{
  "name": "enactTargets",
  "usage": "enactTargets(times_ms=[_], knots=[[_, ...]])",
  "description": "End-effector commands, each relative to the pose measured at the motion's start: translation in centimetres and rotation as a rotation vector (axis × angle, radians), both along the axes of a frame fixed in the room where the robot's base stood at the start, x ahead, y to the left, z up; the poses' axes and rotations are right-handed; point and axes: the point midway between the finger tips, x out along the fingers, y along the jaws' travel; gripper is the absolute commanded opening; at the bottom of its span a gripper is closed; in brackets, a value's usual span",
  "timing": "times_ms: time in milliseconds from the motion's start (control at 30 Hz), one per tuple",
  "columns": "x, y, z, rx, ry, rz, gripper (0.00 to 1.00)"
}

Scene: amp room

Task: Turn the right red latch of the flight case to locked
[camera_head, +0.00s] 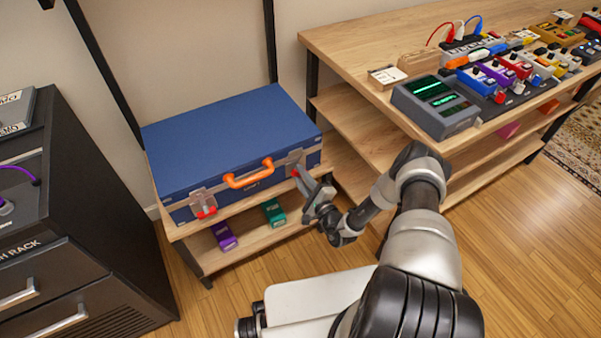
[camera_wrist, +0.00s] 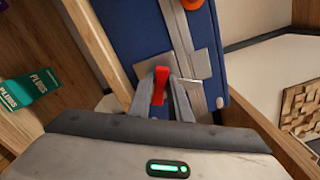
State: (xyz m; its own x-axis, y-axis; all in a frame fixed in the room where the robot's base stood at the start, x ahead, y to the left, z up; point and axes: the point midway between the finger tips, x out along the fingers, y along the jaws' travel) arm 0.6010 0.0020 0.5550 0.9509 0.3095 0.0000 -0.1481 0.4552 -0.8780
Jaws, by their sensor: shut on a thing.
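The blue flight case (camera_head: 225,140) lies closed on a wooden shelf unit, with an orange handle (camera_head: 249,175) on its front. The left red latch (camera_head: 206,211) is on a metal plate at the front left. The right red latch (camera_head: 295,173) is at the front right, partly hidden by my gripper (camera_head: 305,184) in the head view. In the wrist view the right red latch (camera_wrist: 160,86) stands between the fingers of my gripper (camera_wrist: 164,90), which is shut on it. The latch lies over a metal plate on the blue case side (camera_wrist: 135,30).
A black rack (camera_head: 80,240) stands at left. A wooden bench (camera_head: 350,40) with several pedals and a grey device (camera_head: 437,107) stands at right.

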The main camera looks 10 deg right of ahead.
Motion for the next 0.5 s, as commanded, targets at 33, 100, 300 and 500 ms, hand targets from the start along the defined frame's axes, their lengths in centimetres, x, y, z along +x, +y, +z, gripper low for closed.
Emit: enactTargets(times_ms=[33,100,300,500], knots=[[-0.09,0.01,0.14,-0.042,-0.013,0.000,0.00],[-0.10,0.02,0.07,-0.103,-0.033,0.000,0.00],[-0.07,0.07,-0.01,-0.261,-0.085,0.000,0.00],[-0.11,0.07,-0.17,-0.380,-0.122,0.000,0.00]])
